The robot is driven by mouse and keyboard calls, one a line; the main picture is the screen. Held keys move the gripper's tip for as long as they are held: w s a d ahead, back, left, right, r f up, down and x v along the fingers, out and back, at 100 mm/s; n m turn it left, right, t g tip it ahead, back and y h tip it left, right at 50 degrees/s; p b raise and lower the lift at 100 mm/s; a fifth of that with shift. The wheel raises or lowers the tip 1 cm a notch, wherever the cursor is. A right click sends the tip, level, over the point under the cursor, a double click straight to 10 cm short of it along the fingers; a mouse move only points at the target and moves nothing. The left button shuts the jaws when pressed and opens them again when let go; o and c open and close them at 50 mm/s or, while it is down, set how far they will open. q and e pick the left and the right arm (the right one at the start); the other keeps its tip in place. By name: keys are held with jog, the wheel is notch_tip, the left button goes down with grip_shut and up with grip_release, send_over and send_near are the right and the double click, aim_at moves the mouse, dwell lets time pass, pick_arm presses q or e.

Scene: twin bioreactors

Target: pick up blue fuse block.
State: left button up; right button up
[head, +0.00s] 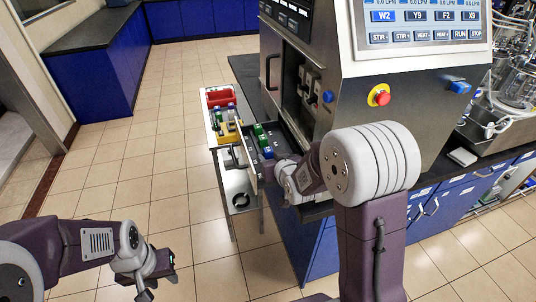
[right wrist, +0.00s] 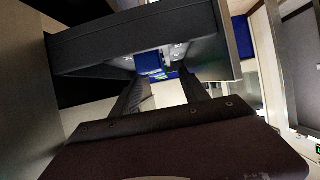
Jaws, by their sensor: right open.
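A blue fuse block (head: 267,153) sits in a dark open drawer (head: 291,134) at the front of the machine in the head view. A blue block (right wrist: 150,62) also shows in the right wrist view, beyond and between my finger tips. My right gripper (right wrist: 163,90) has its two fingers apart with nothing between them, short of the block. In the head view my right wrist is beside the drawer and largely hides the fingers. My left gripper (head: 160,277) is low at the left, with its fingers apart and empty.
Green blocks (head: 261,136) sit in the drawer behind the blue one. A narrow cart left of the drawer carries a yellow holder (head: 229,132) and a red bin (head: 219,97). The machine has a red stop button (head: 381,98). The tiled floor at left is clear.

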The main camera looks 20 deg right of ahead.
aim_at(269, 151)
jog(key=x, duration=0.5)
jog(key=shift+w+d+p, duration=0.2)
jog(key=shift+d+p, duration=0.1)
jog(key=shift+p, duration=0.05)
jog(key=shift+s+r, duration=0.15)
jog(key=shift+c, duration=0.6)
grip_shut()
